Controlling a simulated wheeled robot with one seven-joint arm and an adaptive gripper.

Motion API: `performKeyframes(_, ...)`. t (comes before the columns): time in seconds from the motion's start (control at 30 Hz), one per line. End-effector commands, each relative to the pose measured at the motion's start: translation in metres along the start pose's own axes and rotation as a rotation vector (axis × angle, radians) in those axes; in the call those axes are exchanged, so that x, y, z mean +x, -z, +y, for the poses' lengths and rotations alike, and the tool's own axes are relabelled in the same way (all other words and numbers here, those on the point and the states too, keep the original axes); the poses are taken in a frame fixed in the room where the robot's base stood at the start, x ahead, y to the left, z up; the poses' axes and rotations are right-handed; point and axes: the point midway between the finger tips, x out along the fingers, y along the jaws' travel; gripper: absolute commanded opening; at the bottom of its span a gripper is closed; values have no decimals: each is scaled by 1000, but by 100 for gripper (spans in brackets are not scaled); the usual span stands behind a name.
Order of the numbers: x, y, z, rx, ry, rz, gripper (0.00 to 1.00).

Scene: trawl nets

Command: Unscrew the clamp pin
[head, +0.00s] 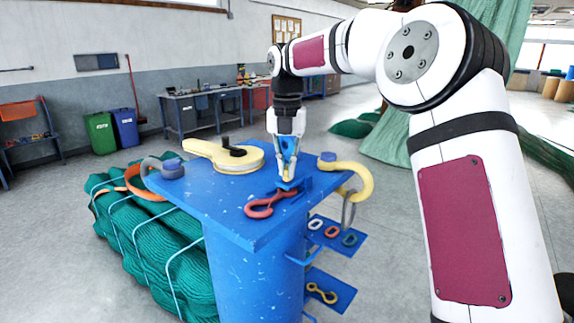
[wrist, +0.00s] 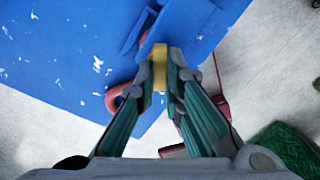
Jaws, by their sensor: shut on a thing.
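My gripper (head: 287,180) points down over the right part of the blue table top (head: 215,207). Its fingers are closed on a small yellow piece (wrist: 159,66), which appears to be the clamp pin. In the wrist view the piece sits between the fingertips (wrist: 160,75). A blue bracket (wrist: 137,30) on the table top lies just beyond the fingertips and seems to be the clamp body. The pin's lower end and any thread are hidden. A red hook (head: 268,204) lies beside the fingertips, and part of it shows in the wrist view (wrist: 115,98).
A yellow block with a black handle (head: 222,155) and a grey shackle (head: 163,169) lie on the table top's left side. A yellow shackle (head: 357,180) hangs at the right edge. Side shelves (head: 336,236) hold small links. Green nets (head: 150,235) lie below left.

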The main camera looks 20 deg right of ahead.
Motion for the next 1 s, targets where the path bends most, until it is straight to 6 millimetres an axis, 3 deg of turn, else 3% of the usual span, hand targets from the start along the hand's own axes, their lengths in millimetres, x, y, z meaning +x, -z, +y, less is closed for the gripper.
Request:
performKeyframes(0.3,5,2,-1,-3,5,13,0)
performKeyframes(0.33,5,2,-1,-3,5,13,16)
performKeyframes(0.4,5,2,-1,-3,5,12,29)
performKeyframes(1.0,-5,0,0,-1,1,1,29)
